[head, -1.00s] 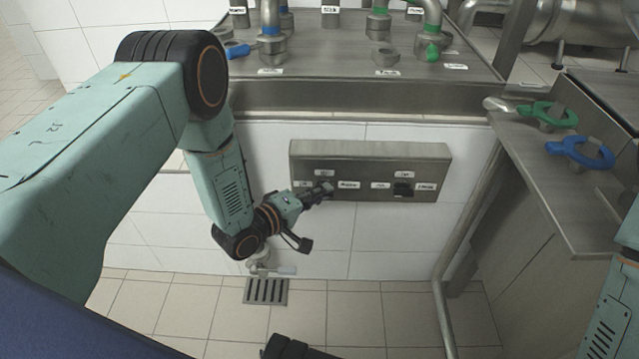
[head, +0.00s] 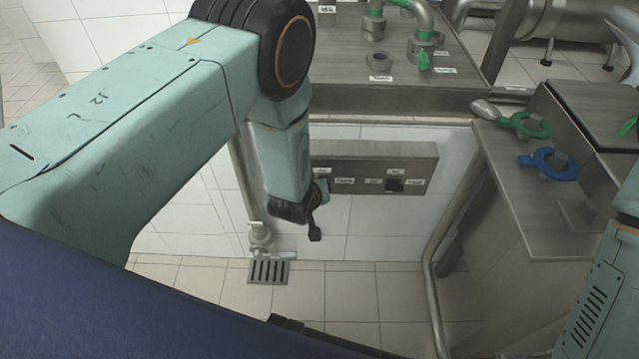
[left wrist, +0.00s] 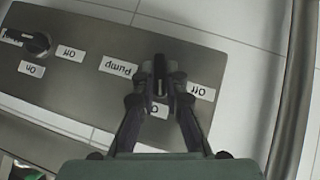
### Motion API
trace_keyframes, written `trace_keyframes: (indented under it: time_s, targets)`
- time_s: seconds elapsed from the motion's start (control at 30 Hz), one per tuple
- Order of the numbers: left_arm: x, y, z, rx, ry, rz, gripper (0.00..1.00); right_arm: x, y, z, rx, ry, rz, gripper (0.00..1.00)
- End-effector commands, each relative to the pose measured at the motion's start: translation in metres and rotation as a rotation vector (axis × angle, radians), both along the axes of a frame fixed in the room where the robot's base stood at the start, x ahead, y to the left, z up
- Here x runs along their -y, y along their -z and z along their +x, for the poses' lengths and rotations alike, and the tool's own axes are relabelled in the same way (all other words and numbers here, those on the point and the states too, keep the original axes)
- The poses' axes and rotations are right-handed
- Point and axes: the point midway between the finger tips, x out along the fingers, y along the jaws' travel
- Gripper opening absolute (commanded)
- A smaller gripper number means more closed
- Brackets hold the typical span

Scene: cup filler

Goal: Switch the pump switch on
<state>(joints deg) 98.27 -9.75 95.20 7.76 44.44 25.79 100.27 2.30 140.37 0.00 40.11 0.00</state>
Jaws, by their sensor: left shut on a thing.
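The grey switch panel (head: 365,155) is on the white wall below the counter; it also fills much of the left wrist view (left wrist: 100,35). The pump switch (left wrist: 160,75) is a dark knob beside the label "Pump". Its handle runs nearly straight up and down in the left wrist view, lined up with the partly hidden label below it; "Off" is to its right. My left gripper (left wrist: 159,90) is shut on this knob, one finger on each side. In the head view my left arm hides the knob and most of the gripper. My right gripper is out of view.
A second dark knob (head: 394,185) is further right on the panel. A steel counter with pipes (head: 425,45) is above the panel. A side table (head: 545,205) at the right carries a green ring handle (head: 525,125) and a blue one (head: 548,163).

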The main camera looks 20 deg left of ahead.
Motion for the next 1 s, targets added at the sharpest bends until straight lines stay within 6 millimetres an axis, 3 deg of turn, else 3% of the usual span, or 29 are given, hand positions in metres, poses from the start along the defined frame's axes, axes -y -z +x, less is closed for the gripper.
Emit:
trace_keyframes:
  time_s: [0.5,1.0]
  targets:
    - [0.0034,0.0009,0.0003,-0.076,0.001,0.265,0.0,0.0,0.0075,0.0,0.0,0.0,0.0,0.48]
    - [0.003,-0.0002,0.0011,-0.089,0.0,0.316,0.0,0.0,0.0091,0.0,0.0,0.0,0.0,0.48]
